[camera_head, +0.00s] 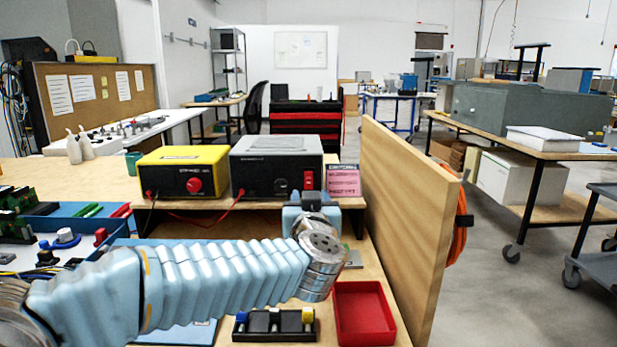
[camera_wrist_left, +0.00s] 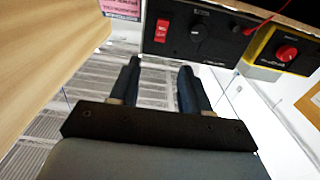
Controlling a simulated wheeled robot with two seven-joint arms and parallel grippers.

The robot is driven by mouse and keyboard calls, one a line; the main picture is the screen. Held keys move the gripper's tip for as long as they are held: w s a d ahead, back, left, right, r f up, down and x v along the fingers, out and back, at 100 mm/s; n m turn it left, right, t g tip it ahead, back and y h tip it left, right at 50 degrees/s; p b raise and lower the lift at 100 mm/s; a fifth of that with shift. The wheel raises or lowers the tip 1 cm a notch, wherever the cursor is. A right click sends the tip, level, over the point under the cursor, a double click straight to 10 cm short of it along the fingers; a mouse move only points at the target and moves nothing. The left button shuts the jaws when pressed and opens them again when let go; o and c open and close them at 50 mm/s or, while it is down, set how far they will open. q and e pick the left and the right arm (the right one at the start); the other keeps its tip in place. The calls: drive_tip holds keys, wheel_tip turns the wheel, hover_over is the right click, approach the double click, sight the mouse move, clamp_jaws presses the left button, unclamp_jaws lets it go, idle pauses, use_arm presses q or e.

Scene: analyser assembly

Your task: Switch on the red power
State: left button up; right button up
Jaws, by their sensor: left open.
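The grey power unit (camera_head: 276,168) stands on a raised wooden shelf, with a red rocker switch (camera_head: 308,180) at the right of its black front panel. In the left wrist view the unit's black panel (camera_wrist_left: 180,45) is upside down at the top, with the red switch (camera_wrist_left: 161,31) near its left end. My left arm reaches in from the left, and its wrist is in front of the shelf, below the switch. My left gripper (camera_wrist_left: 159,68) is open and empty, its two fingers pointing toward the panel, apart from the switch. My right gripper is not in view.
A yellow unit (camera_head: 183,172) with a red knob stands left of the grey one. A pink label card (camera_head: 344,180) is to the right. A wooden side panel (camera_head: 405,210) bounds the bench's right side. A red tray (camera_head: 363,312) and a black rack (camera_head: 275,330) lie in front.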

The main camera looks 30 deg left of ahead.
sight(308, 177)
use_arm(q)
drive_tip(key=p+x, duration=0.1)
drive_tip(key=x, duration=1.1)
drive_tip(key=shift+a, duration=0.1)
drive_tip(key=shift+f, duration=0.1)
clamp_jaws()
